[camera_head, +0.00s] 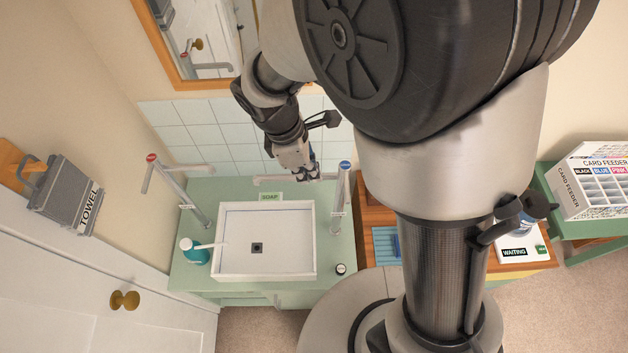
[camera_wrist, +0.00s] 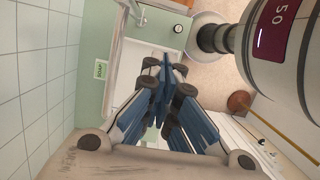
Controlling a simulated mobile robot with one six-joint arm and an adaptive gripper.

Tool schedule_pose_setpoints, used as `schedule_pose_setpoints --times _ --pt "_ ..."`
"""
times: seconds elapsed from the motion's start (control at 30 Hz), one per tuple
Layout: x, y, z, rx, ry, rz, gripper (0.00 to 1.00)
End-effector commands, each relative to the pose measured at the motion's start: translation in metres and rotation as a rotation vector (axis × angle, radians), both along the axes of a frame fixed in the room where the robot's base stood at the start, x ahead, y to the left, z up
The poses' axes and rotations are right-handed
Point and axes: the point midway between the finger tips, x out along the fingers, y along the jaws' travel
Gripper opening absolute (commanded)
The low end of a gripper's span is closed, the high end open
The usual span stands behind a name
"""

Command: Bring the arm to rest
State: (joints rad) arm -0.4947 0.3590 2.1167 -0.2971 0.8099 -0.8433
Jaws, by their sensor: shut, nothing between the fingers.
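My arm reaches from the upper right of the head view over the washstand, with its wrist hanging in front of the tiled wall. My gripper (camera_head: 308,172) points downward near the right-hand tap at the back of the white basin (camera_head: 267,275). In the wrist view my gripper (camera_wrist: 168,75) shows its blue fingers closed together with nothing between them. Part of the basin (camera_wrist: 126,88) shows beyond the fingers there. From these views I cannot tell the exact gap between the gripper and the tap.
A green SOAP label (camera_head: 270,196) and a teal soap bottle (camera_head: 195,252) are close by. A mirror (camera_head: 205,40) hangs above, a towel holder (camera_head: 66,195) at left, a card feeder (camera_head: 590,185) at right.

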Motion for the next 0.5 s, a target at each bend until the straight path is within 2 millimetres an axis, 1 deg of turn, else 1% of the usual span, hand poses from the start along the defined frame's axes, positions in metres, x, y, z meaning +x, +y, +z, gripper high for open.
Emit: schedule_pose_setpoints --times 0.03,0.1,0.2,0.5 --pt "0.001 0.003 0.007 0.002 -0.004 0.002 0.0" --pt "0.001 0.004 0.013 0.001 -0.002 0.003 0.0" --pt "0.0 0.005 0.017 0.0 0.0 0.003 0.0" --pt "0.0 0.003 0.018 0.005 -0.008 -0.016 0.0"
